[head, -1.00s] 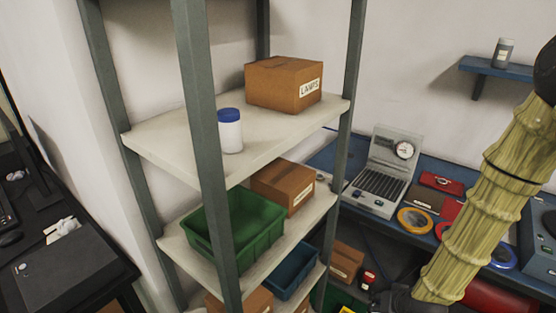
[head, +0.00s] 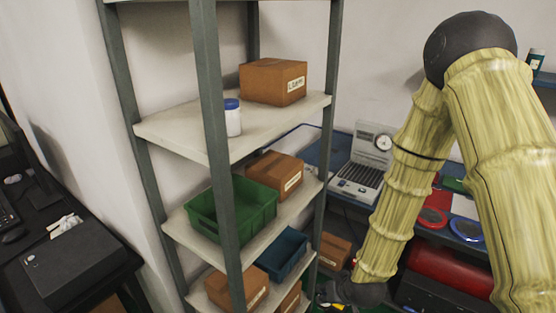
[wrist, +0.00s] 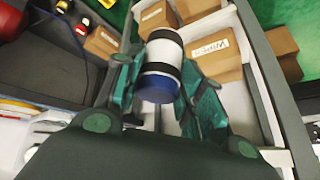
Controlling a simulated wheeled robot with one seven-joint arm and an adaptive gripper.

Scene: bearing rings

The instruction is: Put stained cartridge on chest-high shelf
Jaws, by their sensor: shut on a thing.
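My gripper (wrist: 160,75) shows in the wrist view with its teal fingers shut on a cylindrical cartridge (wrist: 163,50). The cartridge is white with a dark band and a blue end that points toward the palm. Whether the dark band is a stain I cannot tell. In the head view the gripper and cartridge are mostly hidden at the bottom edge, below my arm. The grey-posted rack stands left of my arm. Its upper cream shelf (head: 185,130) carries a white jar with a blue lid (head: 233,118) and a labelled cardboard box (head: 273,82).
The shelf below (head: 183,232) holds a green bin (head: 232,207) and a cardboard box (head: 276,174). A blue bin (head: 282,254) and boxes sit lower. The rack's front post (head: 220,190) stands before the shelves. The upper shelf has bare room left and right of the jar.

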